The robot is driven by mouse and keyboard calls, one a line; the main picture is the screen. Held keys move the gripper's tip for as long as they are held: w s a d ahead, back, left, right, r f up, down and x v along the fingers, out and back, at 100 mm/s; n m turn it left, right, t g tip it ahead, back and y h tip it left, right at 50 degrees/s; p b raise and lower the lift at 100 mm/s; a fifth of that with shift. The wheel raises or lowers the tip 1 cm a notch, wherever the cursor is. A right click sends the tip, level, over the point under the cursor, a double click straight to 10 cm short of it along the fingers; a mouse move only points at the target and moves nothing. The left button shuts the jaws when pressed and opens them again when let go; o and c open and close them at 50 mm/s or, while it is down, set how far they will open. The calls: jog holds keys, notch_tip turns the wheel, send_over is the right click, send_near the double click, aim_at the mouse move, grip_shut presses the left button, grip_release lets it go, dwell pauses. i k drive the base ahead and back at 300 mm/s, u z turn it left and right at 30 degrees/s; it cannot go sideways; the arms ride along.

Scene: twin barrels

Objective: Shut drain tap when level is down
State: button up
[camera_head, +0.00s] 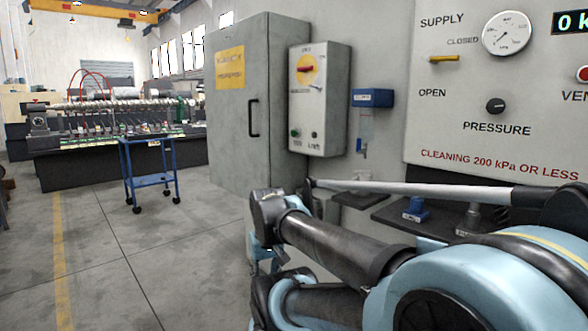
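A blue-topped unit (373,98) with a clear bowl (366,126) is fixed to the wall right of the grey control box. A small blue part (362,149) hangs at the bowl's lower end; it may be the drain tap, but its setting is too small to read. I cannot make out the level in the bowl. My arm crosses the lower right and bends down near the cabinet's foot. I cannot make out the fingers of my gripper.
A panel (440,111) at right has a dial (508,33), a yellow lever (444,58) and a pressure knob (495,105). Dark shelves (397,215) sit below, one bearing a blue part (415,210). A blue trolley (150,180) stands left on open floor.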

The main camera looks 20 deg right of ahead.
aim_at(359, 149)
jog(key=z, duration=0.35)
jog(key=k, duration=0.85)
jog(key=u, duration=0.35)
jog(key=i, duration=0.45)
